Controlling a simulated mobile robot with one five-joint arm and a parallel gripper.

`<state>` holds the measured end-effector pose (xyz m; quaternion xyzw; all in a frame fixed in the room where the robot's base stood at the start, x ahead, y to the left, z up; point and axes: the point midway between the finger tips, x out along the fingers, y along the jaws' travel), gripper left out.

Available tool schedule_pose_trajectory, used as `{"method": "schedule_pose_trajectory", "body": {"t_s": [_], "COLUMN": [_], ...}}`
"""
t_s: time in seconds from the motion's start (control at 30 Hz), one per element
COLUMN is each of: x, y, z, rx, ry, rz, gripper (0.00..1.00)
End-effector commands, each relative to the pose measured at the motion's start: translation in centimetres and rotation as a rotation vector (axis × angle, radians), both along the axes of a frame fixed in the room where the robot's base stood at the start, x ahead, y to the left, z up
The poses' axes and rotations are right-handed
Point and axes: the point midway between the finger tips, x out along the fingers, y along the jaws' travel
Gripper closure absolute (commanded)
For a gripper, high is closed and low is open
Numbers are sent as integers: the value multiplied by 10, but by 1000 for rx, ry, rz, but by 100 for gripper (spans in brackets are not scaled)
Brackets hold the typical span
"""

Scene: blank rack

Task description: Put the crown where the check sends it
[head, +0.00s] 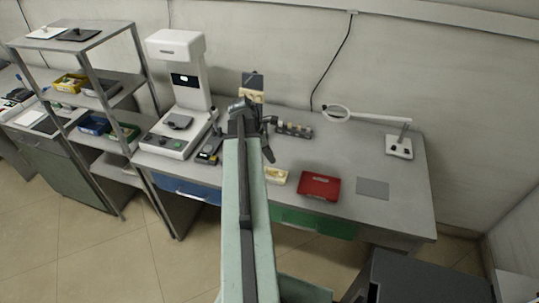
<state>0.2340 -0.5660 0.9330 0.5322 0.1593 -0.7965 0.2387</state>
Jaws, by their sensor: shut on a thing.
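My gripper (252,122) is at the end of my green arm, over the back middle of the grey bench (335,155). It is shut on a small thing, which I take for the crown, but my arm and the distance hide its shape. A dark upright stand with a beige part (251,96) shows just beyond the gripper. I cannot read the screen.
A dark handheld device (208,150) lies beside the machine. A dark block holder (294,130), a cream tray (275,175), a red case (319,186), a grey mat (373,188) and a ring lamp (398,147) are right. A shelf rack (92,84) holding yellow and blue bins stands left.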

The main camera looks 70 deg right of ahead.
Motion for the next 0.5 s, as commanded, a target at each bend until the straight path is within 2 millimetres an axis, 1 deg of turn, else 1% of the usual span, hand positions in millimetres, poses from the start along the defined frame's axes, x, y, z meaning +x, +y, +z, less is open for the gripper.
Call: {"method": "schedule_pose_trajectory", "body": {"t_s": [0.03,0.3,0.4,0.5], "x": [0,0,0,-1], "y": [0,0,0,0], "z": [-10,-40,-47,-49], "rx": [0,0,0,0], "ry": [0,0,0,0], "rz": [0,-1,-1,-2], "gripper": [100,100,100,100]}}
